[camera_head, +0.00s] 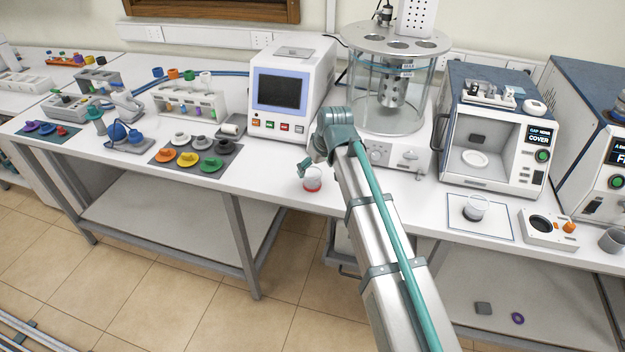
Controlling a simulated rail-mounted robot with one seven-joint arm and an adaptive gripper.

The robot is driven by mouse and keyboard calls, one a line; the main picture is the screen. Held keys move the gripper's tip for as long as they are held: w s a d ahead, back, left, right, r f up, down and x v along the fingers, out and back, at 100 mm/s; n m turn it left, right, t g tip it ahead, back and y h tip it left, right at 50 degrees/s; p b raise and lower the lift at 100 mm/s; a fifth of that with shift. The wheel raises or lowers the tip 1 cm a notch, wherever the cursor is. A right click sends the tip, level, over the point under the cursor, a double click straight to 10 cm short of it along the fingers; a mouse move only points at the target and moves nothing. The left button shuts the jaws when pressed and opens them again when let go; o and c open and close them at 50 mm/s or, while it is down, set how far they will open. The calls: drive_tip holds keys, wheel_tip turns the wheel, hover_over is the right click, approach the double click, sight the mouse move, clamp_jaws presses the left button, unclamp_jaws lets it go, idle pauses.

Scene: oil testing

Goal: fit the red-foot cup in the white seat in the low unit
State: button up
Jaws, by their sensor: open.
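The red-foot cup (313,182), a small clear cup with a red base, stands upright on the white bench near its front edge. My gripper (304,170) is at the cup's upper left side, small in the view and open; I cannot tell whether it touches the cup. A round white seat (474,158) lies inside the open chamber of a blue-topped unit (452,150) to the right. The chamber front is open. My arm passes between the cup and that unit in the picture.
A glass bath (385,105) stands behind my arm. A flat white box (540,238) with a dark round opening is farther right. A grey mat (218,172) with coloured pieces lies to the left.

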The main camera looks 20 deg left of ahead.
sight(312, 173)
drive_tip(key=x, duration=0.1)
drive_tip(key=p+x, duration=0.2)
drive_tip(key=x, duration=0.1)
drive_tip(key=shift+w+a+r, duration=0.15)
drive_tip(key=shift+w+a, duration=0.05)
drive_tip(key=shift+w, duration=0.1)
drive_tip(key=shift+w+a+f, duration=0.15)
drive_tip(key=shift+f, duration=0.5)
drive_tip(key=c, duration=1.4)
drive_tip(key=shift+r, duration=0.1)
drive_tip(key=shift+c, duration=0.2)
